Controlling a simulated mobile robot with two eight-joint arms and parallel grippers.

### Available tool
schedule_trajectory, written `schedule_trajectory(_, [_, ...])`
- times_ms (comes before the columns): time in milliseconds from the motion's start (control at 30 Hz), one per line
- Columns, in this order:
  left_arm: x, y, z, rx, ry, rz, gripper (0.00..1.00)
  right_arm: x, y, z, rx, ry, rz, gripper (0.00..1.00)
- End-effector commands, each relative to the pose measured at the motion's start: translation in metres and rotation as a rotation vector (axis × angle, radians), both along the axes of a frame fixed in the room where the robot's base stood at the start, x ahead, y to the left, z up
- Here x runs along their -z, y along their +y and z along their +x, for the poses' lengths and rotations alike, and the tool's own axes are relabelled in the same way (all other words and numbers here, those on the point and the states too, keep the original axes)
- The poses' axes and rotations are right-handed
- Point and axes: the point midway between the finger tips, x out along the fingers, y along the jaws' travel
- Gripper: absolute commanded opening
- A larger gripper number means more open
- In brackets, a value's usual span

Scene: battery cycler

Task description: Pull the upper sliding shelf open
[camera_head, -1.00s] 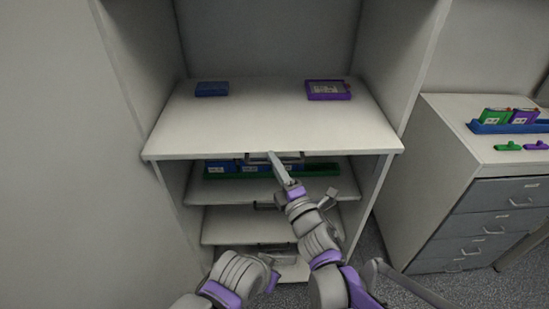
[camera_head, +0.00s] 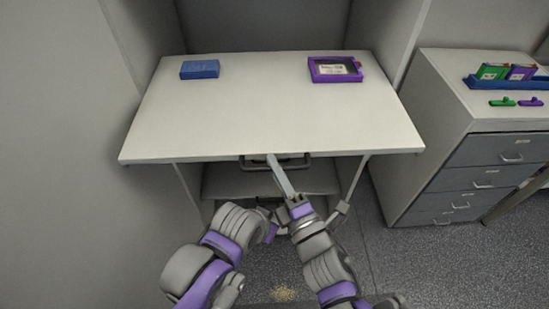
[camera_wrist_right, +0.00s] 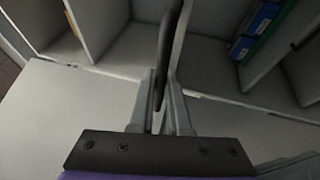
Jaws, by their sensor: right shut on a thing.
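The upper sliding shelf (camera_head: 265,115) is a pale board that stands out from the cabinet towards me in the head view. Its dark handle (camera_head: 290,163) is under the front edge. My right gripper (camera_head: 272,160) is shut on this handle. In the right wrist view, the two fingers (camera_wrist_right: 164,90) close on a dark bar (camera_wrist_right: 171,35), the handle. My left arm comes in at the lower left. Its gripper (camera_head: 270,225) is partly hidden beside the right arm, and its jaws cannot be made out.
A blue box (camera_head: 200,69) and a purple-framed box (camera_head: 335,69) lie on the shelf. Lower shelves (camera_head: 265,182) are mostly covered by it. A drawer cabinet (camera_head: 480,155) stands at right with a blue tray (camera_head: 500,84). Grey floor (camera_head: 390,245) is open between.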

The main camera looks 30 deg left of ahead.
Motion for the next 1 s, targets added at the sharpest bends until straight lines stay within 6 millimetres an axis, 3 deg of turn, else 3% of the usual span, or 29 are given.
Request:
schedule_trajectory(333, [0.0,0.0,0.0,0.0,0.0,0.0,0.0,0.0,0.0,0.0,0.0,0.001,0.001,0.0])
schedule_trajectory(367, [0.0,0.0,0.0,0.0,0.0,0.0,0.0,0.0,0.0,0.0,0.0,0.001,0.001,0.2])
schedule_trajectory(500, [0.0,0.0,0.0,0.0,0.0,0.0,0.0,0.0,0.0,0.0,0.0,0.001,0.001,0.45])
schedule_trajectory(833, [0.0,0.0,0.0,0.0,0.0,0.0,0.0,0.0,-0.002,-0.002,0.0,0.0,0.0,0.45])
schedule_trajectory(1000, [0.002,0.0,-0.001,0.0,0.002,0.0,0.0,0.005,-0.02,-0.014,0.002,0.001,0.0,0.45])
